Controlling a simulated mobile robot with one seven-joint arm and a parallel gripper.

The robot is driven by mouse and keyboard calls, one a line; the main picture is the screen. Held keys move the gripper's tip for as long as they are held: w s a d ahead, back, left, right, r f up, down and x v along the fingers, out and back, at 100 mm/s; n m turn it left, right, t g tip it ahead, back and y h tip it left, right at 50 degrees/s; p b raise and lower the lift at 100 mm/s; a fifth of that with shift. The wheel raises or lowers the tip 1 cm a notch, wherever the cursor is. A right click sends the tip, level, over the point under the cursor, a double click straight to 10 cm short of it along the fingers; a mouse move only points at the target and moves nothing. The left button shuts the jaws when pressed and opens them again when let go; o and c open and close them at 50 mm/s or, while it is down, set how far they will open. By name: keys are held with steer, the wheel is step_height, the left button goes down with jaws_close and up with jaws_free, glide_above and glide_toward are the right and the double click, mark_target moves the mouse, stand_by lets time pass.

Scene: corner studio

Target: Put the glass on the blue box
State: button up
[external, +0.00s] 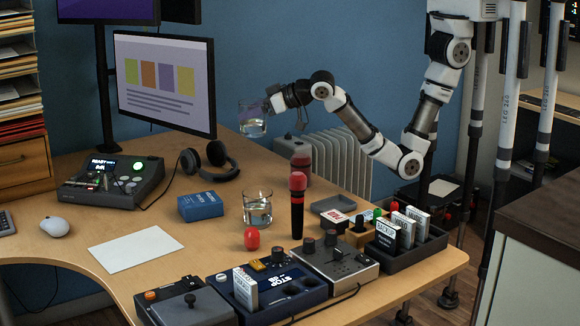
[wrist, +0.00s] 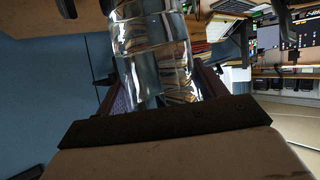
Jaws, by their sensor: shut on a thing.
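My gripper (external: 270,104) is shut on a clear glass (external: 252,122) and holds it up in the air above the back of the desk, in front of the blue wall. The held glass also shows in the wrist view (wrist: 155,50), between the fingers. The blue box (external: 201,206) lies on the desk, below and to the left of the gripper, with nothing on its top. A second clear glass (external: 257,209) stands upright on the desk, to the right of the blue box.
Headphones (external: 208,160) lie behind the blue box. A monitor (external: 165,82) stands at the left of the held glass. A red-topped microphone (external: 298,200) stands right of the second glass. White paper (external: 136,248) lies at front left.

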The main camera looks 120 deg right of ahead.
steer(key=w+n+t+y+b, duration=0.2)
steer(key=w+b, duration=0.5)
steer(key=w, duration=0.3)
step_height(320, 180, up, 5)
steer(key=n+t+y+b, duration=0.1)
steer(key=n+y+b, duration=0.2)
steer(key=b, duration=0.2)
glide_above(202, 198)
step_height(202, 198, down, 20)
steer(key=p, duration=0.3)
steer(key=shift+r, duration=0.2)
steer(key=shift+f, duration=0.1)
steer(key=o, duration=1.2)
steer(key=shift+f, duration=0.1)
